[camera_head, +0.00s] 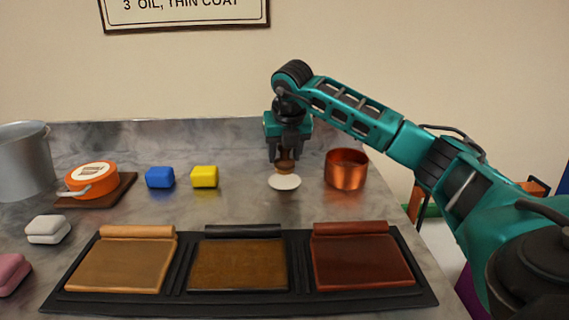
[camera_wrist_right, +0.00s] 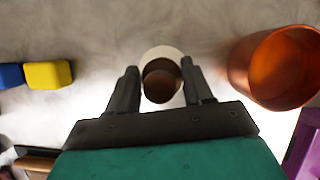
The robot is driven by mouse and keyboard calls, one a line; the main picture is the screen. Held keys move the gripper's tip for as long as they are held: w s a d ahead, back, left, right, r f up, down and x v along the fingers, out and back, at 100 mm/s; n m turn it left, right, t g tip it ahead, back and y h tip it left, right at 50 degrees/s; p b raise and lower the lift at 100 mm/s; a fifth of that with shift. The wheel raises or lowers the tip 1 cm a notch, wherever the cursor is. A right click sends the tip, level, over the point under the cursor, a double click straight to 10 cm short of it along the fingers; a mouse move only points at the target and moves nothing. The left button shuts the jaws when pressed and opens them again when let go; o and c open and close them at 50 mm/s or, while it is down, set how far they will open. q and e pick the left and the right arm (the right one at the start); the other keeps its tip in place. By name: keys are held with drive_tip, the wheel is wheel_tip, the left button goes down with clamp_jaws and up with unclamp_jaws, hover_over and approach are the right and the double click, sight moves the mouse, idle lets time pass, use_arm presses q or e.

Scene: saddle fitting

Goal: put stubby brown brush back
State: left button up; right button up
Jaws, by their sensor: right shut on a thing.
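The stubby brown brush (camera_head: 286,167) is upright in my right gripper (camera_head: 286,158), which is shut on it and points straight down. Directly below the brush is a round white disc (camera_head: 284,183) on the grey counter. I cannot tell whether the brush touches the disc. In the right wrist view the brush (camera_wrist_right: 161,80) shows end-on between the two fingers of my right gripper (camera_wrist_right: 160,72), with the rim of the white disc (camera_wrist_right: 160,51) showing around it. My left gripper is not in view.
A copper pot (camera_head: 347,170) stands close to the right of the disc. Yellow (camera_head: 204,177) and blue (camera_head: 160,178) blocks are to the left, beyond them an orange tin (camera_head: 92,178). A black tray (camera_head: 425,296) with three leather panels lies in front.

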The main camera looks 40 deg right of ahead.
drive_tip(key=shift+f, duration=1.25)
drive_tip(key=shift+f, duration=0.15)
drive_tip(key=o, duration=0.9)
drive_tip(key=shift+o, duration=0.2)
